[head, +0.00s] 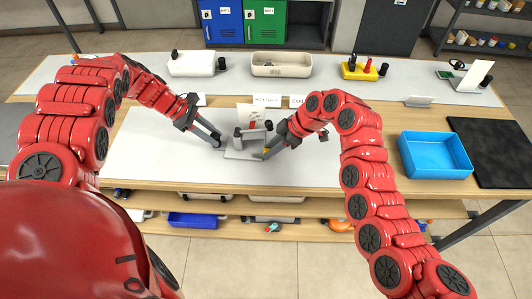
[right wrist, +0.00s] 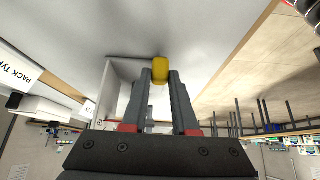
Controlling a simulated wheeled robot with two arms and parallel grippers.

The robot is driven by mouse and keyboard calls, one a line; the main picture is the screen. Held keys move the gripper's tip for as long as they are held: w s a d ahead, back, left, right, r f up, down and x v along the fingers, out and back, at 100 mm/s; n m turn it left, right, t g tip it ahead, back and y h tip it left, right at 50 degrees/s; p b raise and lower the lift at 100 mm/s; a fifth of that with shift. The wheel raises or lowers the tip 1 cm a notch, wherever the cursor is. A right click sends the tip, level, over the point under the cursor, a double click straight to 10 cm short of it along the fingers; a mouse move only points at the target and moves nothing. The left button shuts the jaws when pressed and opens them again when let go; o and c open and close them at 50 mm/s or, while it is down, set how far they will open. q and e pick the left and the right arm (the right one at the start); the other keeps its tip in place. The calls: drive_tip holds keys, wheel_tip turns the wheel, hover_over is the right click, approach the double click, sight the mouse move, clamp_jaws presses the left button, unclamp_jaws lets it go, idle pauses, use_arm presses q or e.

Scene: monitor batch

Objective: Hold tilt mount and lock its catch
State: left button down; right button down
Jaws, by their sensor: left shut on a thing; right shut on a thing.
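The tilt mount (head: 240,154) is a light grey bracket with a flat base, standing at the middle of the table mat. It also shows as a pale plate behind the fingers in the right wrist view (right wrist: 122,72). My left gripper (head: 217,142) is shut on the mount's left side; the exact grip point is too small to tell. My right gripper (head: 266,153) is at the mount's right side. In the right wrist view its fingertips (right wrist: 160,76) are shut on the yellow catch (right wrist: 160,66). Whether the catch is locked cannot be told.
A white bin (head: 192,64), a beige tray (head: 281,65) and a yellow holder (head: 360,73) stand along the back. Label cards stand behind the mount. A blue tray (head: 434,155) and black mat (head: 492,150) lie at right. The white mat is clear left of the mount.

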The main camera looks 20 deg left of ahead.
drive_tip(key=shift+a, duration=0.15)
drive_tip(key=shift+s+a, duration=0.2)
drive_tip(key=shift+a, duration=0.45)
drive_tip(key=shift+s+a, duration=0.15)
drive_tip(key=shift+a, duration=0.25)
drive_tip(key=c, duration=0.6)
unclamp_jaws()
drive_tip(key=v, duration=1.2)
